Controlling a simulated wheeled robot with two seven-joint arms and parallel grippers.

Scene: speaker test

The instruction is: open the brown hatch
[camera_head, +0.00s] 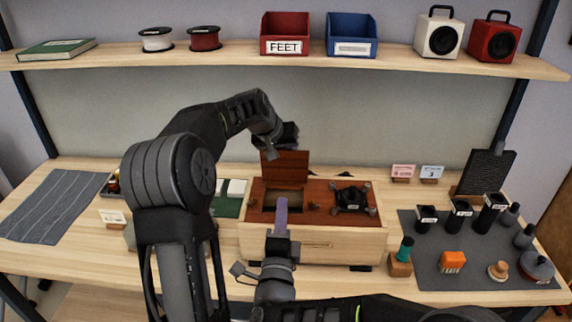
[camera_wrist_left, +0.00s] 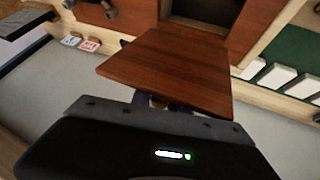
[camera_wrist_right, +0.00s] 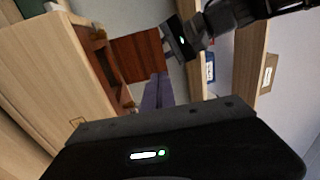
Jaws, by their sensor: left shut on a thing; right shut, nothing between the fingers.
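The brown hatch (camera_head: 287,166) stands raised, roughly upright, above a dark opening (camera_head: 283,201) in the top of a light wooden box (camera_head: 315,243). My left gripper (camera_head: 289,139) is behind the hatch's upper part. In the left wrist view the hatch (camera_wrist_left: 172,68) spreads before the gripper, and the fingers (camera_wrist_left: 155,101) are shut on its small knob, mostly hidden by the hatch. My right gripper (camera_head: 281,208) is shut and empty at the front of the box, its purple fingers pointing up. The hatch (camera_wrist_right: 138,57) also shows in the right wrist view beyond the fingers (camera_wrist_right: 157,91).
A black speaker part (camera_head: 351,195) sits on the box's right half. Black cylinders and bottles stand on a grey mat (camera_head: 428,270) at right. A striped cloth (camera_head: 50,207) lies at left. A shelf (camera_head: 230,60) runs above. My left arm crosses the table's left middle.

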